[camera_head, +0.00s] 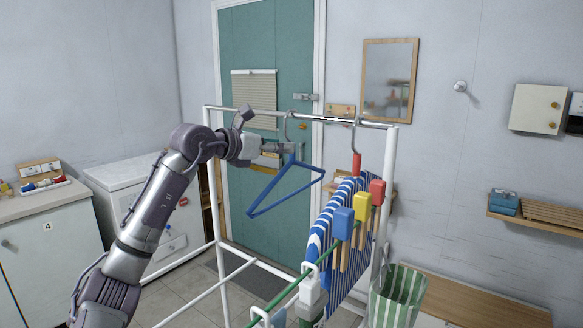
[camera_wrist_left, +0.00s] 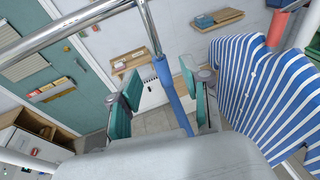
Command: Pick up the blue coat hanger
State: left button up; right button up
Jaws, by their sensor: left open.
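The blue coat hanger (camera_head: 307,184) hangs by its metal hook from the top rail of a white rack (camera_head: 247,112). It is empty and tilted in the head view. My left gripper (camera_head: 284,148) is at the hanger's neck, just below the rail. In the left wrist view the gripper's teal-padded fingers (camera_wrist_left: 165,103) are apart, and the blue neck of the hanger (camera_wrist_left: 172,93) appears between them. I see a gap on both sides of it, and cannot tell the exact depth.
A blue-and-white striped cloth (camera_head: 319,236) hangs on a red-necked hanger to the right. Blue, yellow (camera_head: 362,206) and red clips sit on a green bar in front. A green-striped bag (camera_head: 397,296) hangs at lower right. A white appliance (camera_head: 128,190) stands left.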

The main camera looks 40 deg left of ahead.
aim_at(292, 141)
pick_arm(q)
jog(key=p+x, duration=0.3)
jog(key=x, duration=0.1)
jog(key=shift+w+d+r, duration=0.15)
jog(key=shift+w, duration=0.1)
jog(key=shift+w+f, duration=0.15)
jog(key=shift+f, duration=0.1)
jog(key=shift+r, duration=0.1)
jog(key=shift+c, duration=0.9)
jog(key=c, duration=0.5)
grip_shut()
pick_arm(e)
jog(key=r, duration=0.3)
jog(key=shift+a+r, duration=0.3)
jog(key=shift+a, duration=0.05)
